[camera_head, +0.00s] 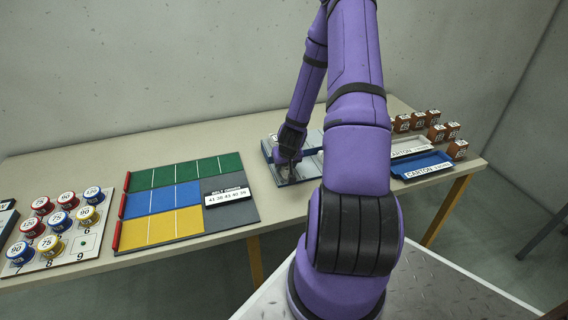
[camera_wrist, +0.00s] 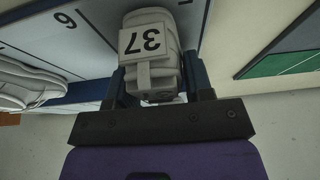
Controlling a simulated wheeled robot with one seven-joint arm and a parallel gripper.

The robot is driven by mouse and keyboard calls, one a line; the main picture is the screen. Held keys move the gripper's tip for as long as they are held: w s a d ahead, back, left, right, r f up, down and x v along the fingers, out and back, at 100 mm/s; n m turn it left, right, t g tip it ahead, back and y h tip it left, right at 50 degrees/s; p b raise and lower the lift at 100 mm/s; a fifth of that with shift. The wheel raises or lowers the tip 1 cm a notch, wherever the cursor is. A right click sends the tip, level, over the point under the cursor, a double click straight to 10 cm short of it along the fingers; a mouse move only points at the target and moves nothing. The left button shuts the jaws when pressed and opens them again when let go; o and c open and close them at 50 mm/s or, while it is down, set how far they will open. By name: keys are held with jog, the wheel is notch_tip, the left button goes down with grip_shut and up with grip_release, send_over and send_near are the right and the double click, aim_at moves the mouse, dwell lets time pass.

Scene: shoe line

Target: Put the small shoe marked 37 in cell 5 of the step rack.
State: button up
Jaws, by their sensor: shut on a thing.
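The small white shoe (camera_wrist: 155,72) carries a label reading 37, upside down in the wrist view. My gripper (camera_wrist: 158,90) is shut on it, with one dark finger on each side. In the head view my gripper (camera_head: 289,160) is low over the step rack (camera_head: 267,150), and my arm hides much of the rack. The pale rack surface (camera_wrist: 85,50) lies behind the shoe in the wrist view, with a digit that could be 6 or 9. Whether the shoe touches the rack I cannot tell.
Another white shoe (camera_wrist: 28,84) is at the left of the wrist view. A coloured mat (camera_head: 185,200) lies left of the rack. A blue carton tray (camera_head: 421,165) and several brown boxes (camera_head: 436,132) are at the right. A board (camera_head: 55,250) with coloured reels is far left.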

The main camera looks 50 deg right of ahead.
jog(key=o, duration=0.9)
jog(key=shift+f, duration=0.1)
jog(key=shift+o, duration=0.2)
jog(key=v, duration=1.2)
jog(key=shift+w+a+r, duration=0.1)
jog(key=shift+a+r, duration=0.15)
jog(key=shift+r, duration=0.15)
jog(key=a+r+n+t+y, duration=0.1)
jog(key=a+r+n, duration=0.3)
jog(key=a+r, duration=1.6)
jog(key=s+a+r+n, duration=0.1)
jog(key=s+a+r, duration=0.3)
jog(key=s+r, duration=0.2)
jog(key=s+a+r+n+y, duration=0.1)
jog(key=s+a+r, duration=0.3)
jog(key=s+r, duration=0.3)
jog(key=shift+s, duration=1)
